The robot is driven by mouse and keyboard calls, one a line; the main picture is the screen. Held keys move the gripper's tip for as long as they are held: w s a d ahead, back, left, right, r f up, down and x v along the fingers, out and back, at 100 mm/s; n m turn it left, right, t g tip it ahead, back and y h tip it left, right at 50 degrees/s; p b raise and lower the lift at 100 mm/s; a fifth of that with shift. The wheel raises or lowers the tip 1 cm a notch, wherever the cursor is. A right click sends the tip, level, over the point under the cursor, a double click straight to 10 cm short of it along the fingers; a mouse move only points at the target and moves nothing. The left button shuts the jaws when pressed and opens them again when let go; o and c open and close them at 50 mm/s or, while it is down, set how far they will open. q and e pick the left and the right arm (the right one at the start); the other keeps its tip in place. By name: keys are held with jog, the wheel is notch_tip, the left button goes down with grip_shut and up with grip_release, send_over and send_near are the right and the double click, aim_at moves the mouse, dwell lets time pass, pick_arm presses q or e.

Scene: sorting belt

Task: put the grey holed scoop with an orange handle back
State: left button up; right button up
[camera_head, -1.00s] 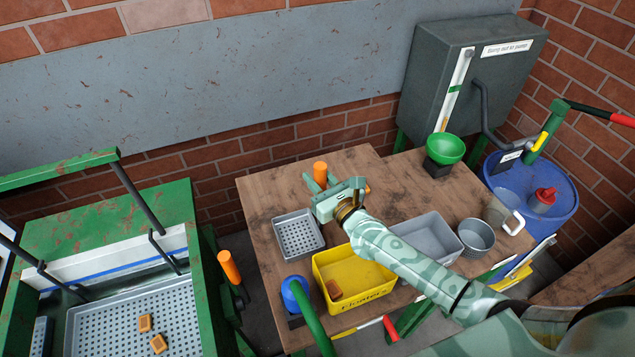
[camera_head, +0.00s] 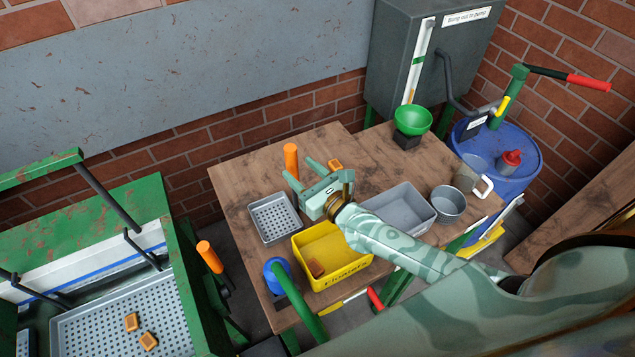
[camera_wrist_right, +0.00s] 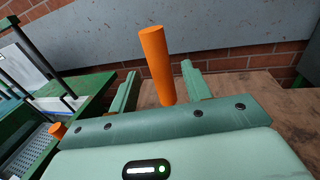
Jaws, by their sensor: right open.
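A grey holed tray-shaped piece (camera_head: 275,218) lies on the wooden table, and an orange handle (camera_head: 291,160) stands upright just behind it. The right gripper and my viewing angle hide how the two join, so I cannot tell if they are one scoop. My right gripper (camera_head: 301,172) is open beside the orange handle, with its fingers pointing to the table's back. In the right wrist view, the handle (camera_wrist_right: 157,65) shows upright between the spread fingers (camera_wrist_right: 158,78), apart from both. A second orange handle (camera_head: 209,257) stands beside the green machine at left. My left gripper is not in view.
A yellow bin (camera_head: 352,272) labelled Floaters holds a brown block. A grey bin (camera_head: 418,212), a metal pot (camera_head: 447,202) and a green funnel (camera_head: 412,120) stand to the right. A small orange block (camera_head: 335,165) lies behind my gripper.

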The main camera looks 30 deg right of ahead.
jog(key=v, duration=0.6)
jog(key=shift+s, duration=0.4)
dwell(0.8)
